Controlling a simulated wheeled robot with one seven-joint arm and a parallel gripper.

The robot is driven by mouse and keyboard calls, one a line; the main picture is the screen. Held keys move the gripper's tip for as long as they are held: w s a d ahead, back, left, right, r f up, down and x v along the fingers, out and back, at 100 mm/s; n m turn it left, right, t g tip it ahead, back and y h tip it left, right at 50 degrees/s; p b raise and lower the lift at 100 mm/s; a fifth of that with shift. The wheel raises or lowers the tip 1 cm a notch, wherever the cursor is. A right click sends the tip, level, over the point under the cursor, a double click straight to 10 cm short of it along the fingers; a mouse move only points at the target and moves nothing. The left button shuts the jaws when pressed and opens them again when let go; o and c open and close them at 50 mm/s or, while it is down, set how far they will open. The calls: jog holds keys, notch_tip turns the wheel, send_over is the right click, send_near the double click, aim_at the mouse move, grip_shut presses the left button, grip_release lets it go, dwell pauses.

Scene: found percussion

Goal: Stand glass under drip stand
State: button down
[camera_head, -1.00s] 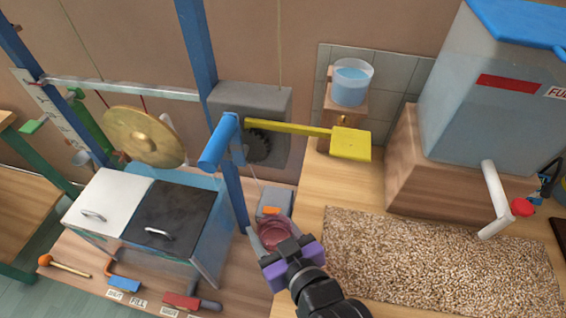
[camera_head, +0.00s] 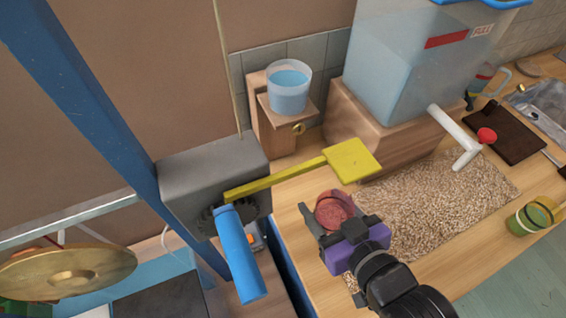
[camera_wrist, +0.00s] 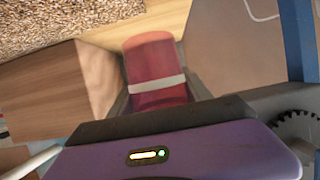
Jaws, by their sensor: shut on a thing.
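A reddish translucent glass (camera_head: 335,207) is held in my gripper (camera_head: 334,216) in the head view. In the wrist view the glass (camera_wrist: 152,62) has a pale band and sits between the two fingers, which are shut on it. The drip stand (camera_head: 262,118) is wooden, against the tiled wall, with a clear cup of water (camera_head: 289,92) on its shelf and a small brass tap (camera_head: 298,128) below. My gripper and the glass are in front of the stand and to its lower right, apart from it.
A yellow paddle (camera_head: 352,160) on an arm from the grey gear box (camera_head: 212,175) reaches between the glass and the stand. A pebbled mat (camera_head: 440,200) lies to the right. A large water tank (camera_head: 405,75) stands on a wooden block behind. A green cup (camera_head: 535,215) is far right.

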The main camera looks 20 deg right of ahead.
jog(key=w, duration=1.7)
jog(key=shift+w+r, duration=0.1)
jog(key=shift+w, duration=0.2)
notch_tip(320, 180, down, 2)
jog(key=shift+s+f, duration=0.1)
jog(key=shift+f, duration=0.15)
notch_tip(320, 180, down, 4)
jog(key=shift+f+p, duration=0.1)
jog(key=shift+p, duration=0.4)
jog(key=shift+w+f, duration=0.2)
jog(key=shift+f, duration=0.05)
jog(key=shift+f, duration=0.1)
jog(key=shift+c, duration=2.4)
grip_release()
